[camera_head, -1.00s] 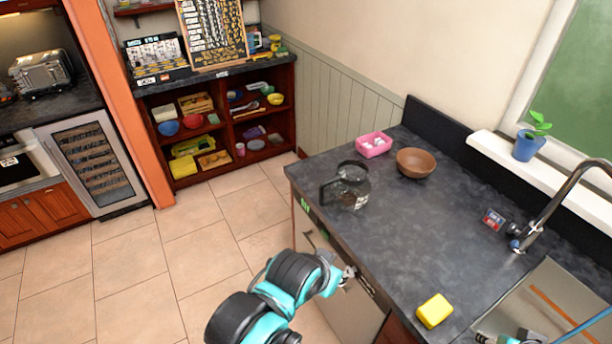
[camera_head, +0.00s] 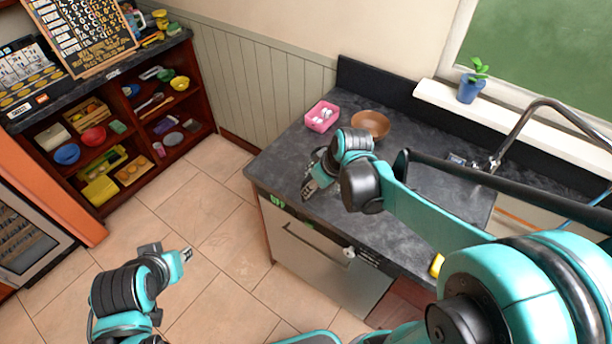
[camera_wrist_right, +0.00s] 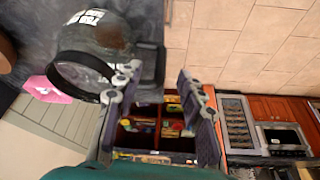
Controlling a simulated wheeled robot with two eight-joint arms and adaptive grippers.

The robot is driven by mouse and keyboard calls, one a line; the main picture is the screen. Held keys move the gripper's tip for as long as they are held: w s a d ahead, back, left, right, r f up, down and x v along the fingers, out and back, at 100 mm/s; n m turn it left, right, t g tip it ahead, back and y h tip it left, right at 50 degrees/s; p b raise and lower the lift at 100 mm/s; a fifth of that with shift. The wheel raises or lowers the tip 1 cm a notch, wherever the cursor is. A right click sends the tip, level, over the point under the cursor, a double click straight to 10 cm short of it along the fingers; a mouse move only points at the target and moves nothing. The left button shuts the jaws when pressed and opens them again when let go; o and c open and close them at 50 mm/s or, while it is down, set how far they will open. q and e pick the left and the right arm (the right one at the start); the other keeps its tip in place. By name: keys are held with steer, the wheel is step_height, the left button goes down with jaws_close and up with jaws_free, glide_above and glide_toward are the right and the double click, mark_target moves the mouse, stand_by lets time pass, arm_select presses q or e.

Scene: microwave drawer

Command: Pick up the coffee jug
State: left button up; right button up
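The coffee jug is a glass vessel with a black rim and handle. In the right wrist view the jug (camera_wrist_right: 100,42) fills the upper left, with its black handle (camera_wrist_right: 152,63) on the side facing my gripper. My right gripper (camera_wrist_right: 158,80) is open; the handle shows between its fingertips, close to the left one. I cannot tell whether they touch. In the head view my right gripper (camera_head: 309,188) is over the counter's left end, and the arm hides most of the jug. My left gripper (camera_head: 184,256) is over the floor, away from the counter; its fingers are too small to read.
The dark counter (camera_head: 290,160) also holds a pink box (camera_head: 322,116), a brown bowl (camera_head: 370,124) behind my right arm, and a yellow sponge (camera_head: 437,264). A sink tap (camera_head: 510,140) stands at right. A shelf unit (camera_head: 140,150) is at far left, with clear floor between.

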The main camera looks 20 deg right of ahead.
mark_target(304, 201)
steer(key=b+x, duration=0.1)
steer(key=x, duration=0.2)
steer(key=b+x, duration=0.1)
steer(key=x, duration=0.2)
steer(key=b+x, duration=0.1)
steer(key=x, duration=0.2)
steer(key=shift+w+a, duration=0.35)
steer(key=shift+a, duration=0.05)
jaws_close()
